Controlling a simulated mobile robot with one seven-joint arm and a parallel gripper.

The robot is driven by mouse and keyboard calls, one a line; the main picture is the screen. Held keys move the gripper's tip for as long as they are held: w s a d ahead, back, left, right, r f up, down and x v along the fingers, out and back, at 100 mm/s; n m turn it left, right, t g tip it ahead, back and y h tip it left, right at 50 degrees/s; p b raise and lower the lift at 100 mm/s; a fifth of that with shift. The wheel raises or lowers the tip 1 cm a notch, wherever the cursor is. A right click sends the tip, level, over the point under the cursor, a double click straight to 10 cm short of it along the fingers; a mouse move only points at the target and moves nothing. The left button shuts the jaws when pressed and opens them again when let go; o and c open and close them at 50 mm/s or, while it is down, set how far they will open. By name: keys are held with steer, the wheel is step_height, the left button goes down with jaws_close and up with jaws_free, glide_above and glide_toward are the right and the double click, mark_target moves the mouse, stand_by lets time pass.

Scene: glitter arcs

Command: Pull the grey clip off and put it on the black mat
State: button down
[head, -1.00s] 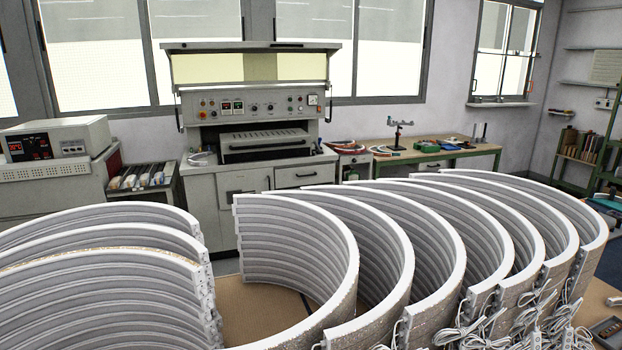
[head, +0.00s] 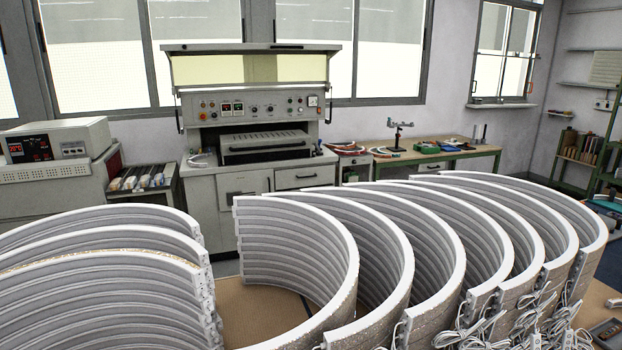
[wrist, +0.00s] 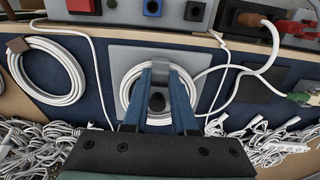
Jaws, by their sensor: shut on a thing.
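In the wrist view my gripper (wrist: 161,76) points at a coil of white cable (wrist: 127,91) on a grey panel. Its two blue fingers are shut on the grey clip (wrist: 181,75), which sits at the top of the coil. Part of the clip is hidden by the fingers. I cannot tell whether the clip still touches the cable. A dark flat patch, which looks like the black mat (wrist: 243,92), lies right of the coil. The head view shows neither the gripper nor the clip.
Another white coil (wrist: 55,82) with a brown clip (wrist: 18,46) is at the left. Tangled white leads (wrist: 40,148) lie in front. A red plug (wrist: 295,29) and a green plug (wrist: 299,98) are at the right. Tall curved panels (head: 300,245) fill the head view's foreground.

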steer(key=shift+r+p, duration=1.1)
steer(key=shift+r, duration=0.05)
